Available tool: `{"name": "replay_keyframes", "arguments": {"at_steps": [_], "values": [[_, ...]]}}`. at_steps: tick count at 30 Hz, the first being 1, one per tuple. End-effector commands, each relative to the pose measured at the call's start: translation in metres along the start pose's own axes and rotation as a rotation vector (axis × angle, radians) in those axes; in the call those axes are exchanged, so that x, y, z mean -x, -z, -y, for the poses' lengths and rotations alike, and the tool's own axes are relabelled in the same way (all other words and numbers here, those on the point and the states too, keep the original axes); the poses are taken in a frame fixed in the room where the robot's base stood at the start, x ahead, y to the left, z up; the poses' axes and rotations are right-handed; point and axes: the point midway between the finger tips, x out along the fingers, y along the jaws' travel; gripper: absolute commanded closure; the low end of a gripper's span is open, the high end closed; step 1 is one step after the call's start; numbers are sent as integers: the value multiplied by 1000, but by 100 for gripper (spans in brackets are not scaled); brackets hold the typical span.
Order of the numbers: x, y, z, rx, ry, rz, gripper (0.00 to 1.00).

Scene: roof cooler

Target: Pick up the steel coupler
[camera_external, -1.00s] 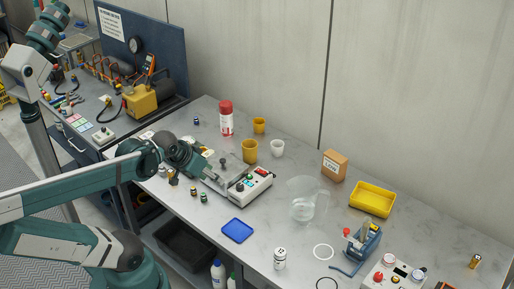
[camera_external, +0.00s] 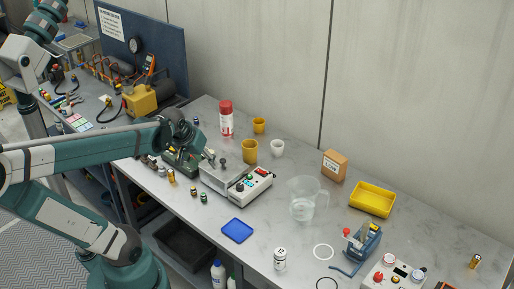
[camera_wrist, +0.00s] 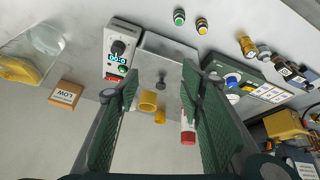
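Several small metal fittings stand in a row near the table's front left edge, left of the small bottles. In the external view a brass one (camera_external: 171,175) is at the right end, with a greyish one (camera_external: 161,171) beside it that may be the steel coupler. In the wrist view the grey fitting (camera_wrist: 264,52) shows at upper right, next to the brass fitting (camera_wrist: 247,46). My gripper (camera_wrist: 160,78) is open and empty, its two pads wide apart above the table. The fittings lie outside the pads, to the right. My gripper's fingertips are hard to make out in the external view.
A green case (camera_external: 180,160) and a control box with a plate (camera_external: 250,187) stand close to the fittings. A red-capped can (camera_external: 226,120) and yellow cup (camera_external: 250,151) stand behind.

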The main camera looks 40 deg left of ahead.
Motion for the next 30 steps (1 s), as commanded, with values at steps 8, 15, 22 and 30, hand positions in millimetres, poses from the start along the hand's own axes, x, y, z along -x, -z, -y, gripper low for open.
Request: {"name": "replay_keyframes", "arguments": {"at_steps": [8, 15, 22, 30], "values": [[-12, 24, 36, 171, 52, 64, 61], [-25, 39, 70, 320, 97, 116, 61], [-39, 49, 105, 464, 141, 163, 61], [-55, 55, 148, 633, 193, 218, 61]]}}
